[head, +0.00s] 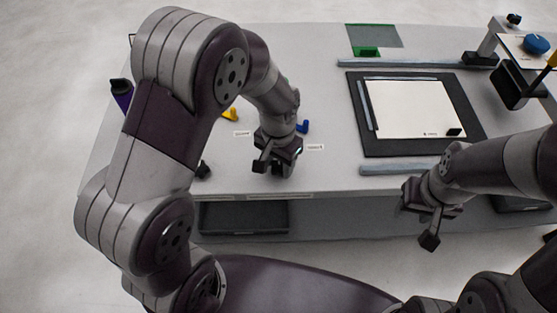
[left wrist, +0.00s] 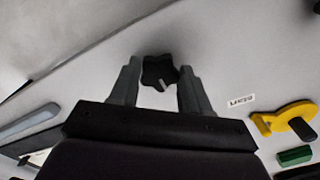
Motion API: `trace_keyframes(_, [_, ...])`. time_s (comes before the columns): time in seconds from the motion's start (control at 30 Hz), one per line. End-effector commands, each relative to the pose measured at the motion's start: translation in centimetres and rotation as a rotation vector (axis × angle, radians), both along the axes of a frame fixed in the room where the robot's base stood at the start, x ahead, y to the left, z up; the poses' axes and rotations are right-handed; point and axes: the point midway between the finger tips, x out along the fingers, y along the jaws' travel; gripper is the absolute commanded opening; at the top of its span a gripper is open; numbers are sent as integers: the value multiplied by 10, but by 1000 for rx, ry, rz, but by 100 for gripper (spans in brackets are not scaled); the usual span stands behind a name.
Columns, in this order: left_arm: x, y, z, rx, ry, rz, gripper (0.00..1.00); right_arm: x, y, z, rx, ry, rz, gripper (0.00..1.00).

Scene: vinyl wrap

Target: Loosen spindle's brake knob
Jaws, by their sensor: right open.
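A black lobed knob (left wrist: 160,72) shows in the left wrist view, lined up between the fingertips of my left gripper (left wrist: 160,80). In the head view a small dark knob (head: 203,170), which looks like the same one, sits near the table's front edge. My left gripper (head: 272,166) is to the right of it there, with a gap. The left fingers are spread and hold nothing. My right gripper (head: 424,222) is open and empty, in front of the table's front edge. The spindle itself is not clearly visible; my left arm hides part of the table's left side.
On the table (head: 335,100) are a yellow tool (head: 231,114), a blue piece (head: 303,127) and small white labels (head: 315,147). A dark mat with a white sheet (head: 415,108) lies right, between grey bars (head: 400,168). A purple-and-black roll (head: 121,94) is far left.

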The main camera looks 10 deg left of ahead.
Motion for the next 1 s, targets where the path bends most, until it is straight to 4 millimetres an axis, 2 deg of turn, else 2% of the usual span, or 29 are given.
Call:
trace_keyframes(0.37, [0, -1, 3, 0, 0, 97, 16, 0, 0, 9, 0, 0, 0, 43])
trace_keyframes(1.0, [1, -2, 4, -2, -2, 670, 16, 0, 0, 43, 0, 0, 0, 43])
